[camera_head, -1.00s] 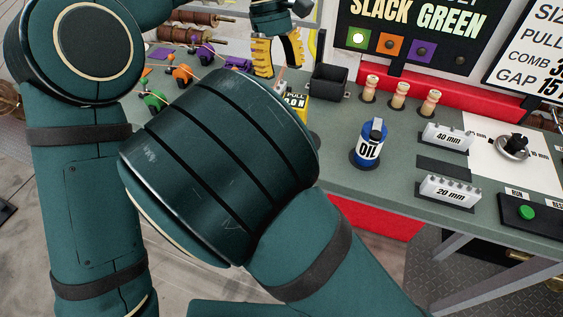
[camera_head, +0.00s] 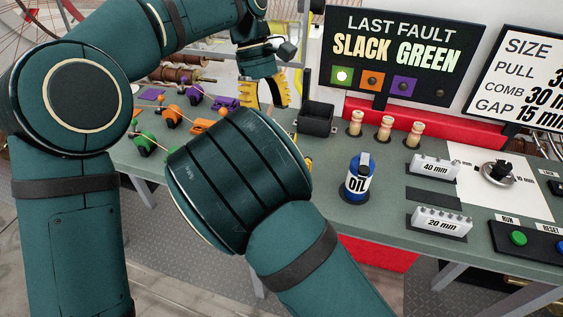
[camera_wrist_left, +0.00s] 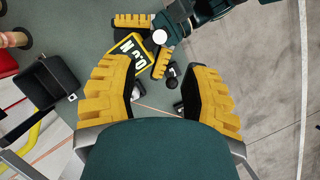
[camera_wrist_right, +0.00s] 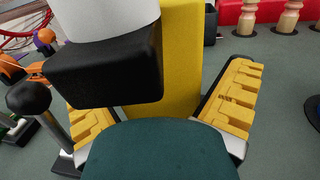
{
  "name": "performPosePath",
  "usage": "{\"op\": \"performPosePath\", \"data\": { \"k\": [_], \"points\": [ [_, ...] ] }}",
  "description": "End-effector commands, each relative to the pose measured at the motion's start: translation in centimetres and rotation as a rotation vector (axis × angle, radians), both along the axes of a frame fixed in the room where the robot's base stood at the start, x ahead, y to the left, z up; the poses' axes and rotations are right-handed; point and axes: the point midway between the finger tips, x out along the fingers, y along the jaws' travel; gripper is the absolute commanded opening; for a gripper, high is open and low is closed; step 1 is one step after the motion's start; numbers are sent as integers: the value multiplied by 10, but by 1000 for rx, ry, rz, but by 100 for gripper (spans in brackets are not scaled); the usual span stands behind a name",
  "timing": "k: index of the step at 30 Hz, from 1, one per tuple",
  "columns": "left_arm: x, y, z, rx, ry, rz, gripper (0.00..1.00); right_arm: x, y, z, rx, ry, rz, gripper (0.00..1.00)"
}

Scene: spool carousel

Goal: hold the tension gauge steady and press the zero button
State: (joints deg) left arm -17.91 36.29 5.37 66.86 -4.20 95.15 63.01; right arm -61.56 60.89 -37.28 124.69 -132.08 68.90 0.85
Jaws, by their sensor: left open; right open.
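The yellow tension gauge (camera_wrist_left: 130,47) stands on the bench, its dark "N" readout partly visible in the left wrist view. In the right wrist view, the gauge's yellow body (camera_wrist_right: 180,60) stands between the fingers; contact is unclear. A white round part (camera_wrist_left: 160,37) shows beside the readout; I cannot tell if it is the zero button.
A black bin (camera_head: 316,118) stands close to the left gripper. Orange, green and purple spool parts (camera_head: 172,115) lie at left. Wooden pegs (camera_head: 385,128), a blue oil can (camera_head: 357,180) and a RUN/RESET box (camera_head: 525,240) stand to the right.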

Motion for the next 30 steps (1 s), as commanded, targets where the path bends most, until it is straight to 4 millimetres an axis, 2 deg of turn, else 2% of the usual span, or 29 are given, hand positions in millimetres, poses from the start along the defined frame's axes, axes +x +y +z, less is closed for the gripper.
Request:
{"op": "performPosePath", "data": {
  "k": [3,4,8,9,10,11,14,15,17,18,19,30],
  "points": [
    [0,0,0,0,0,0,46,0,0,0,0,0,0,100],
    [0,0,0,0,0,0,46,0,0,0,0,0,0,96],
    [0,0,0,0,0,0,46,0,0,0,0,0,0,51],
    [0,0,0,0,0,0,46,0,0,0,0,0,0,37],
    [0,0,0,0,0,0,46,0,0,0,0,0,0,26],
    [0,0,0,0,0,0,46,0,0,0,0,0,0,22],
    [0,0,0,0,0,0,46,0,0,0,0,0,0,22],
    [0,0,0,0,0,0,42,0,0,0,0,0,0,22],
    [0,0,0,0,0,0,21,0,0,0,0,1,0,22],
    [0,0,0,0,0,0,7,0,0,0,0,0,0,22],
    [0,0,0,0,0,0,0,0,0,0,0,0,0,22],
    [0,0,0,0,0,0,0,0,0,0,0,1,0,22]
  ]
}}
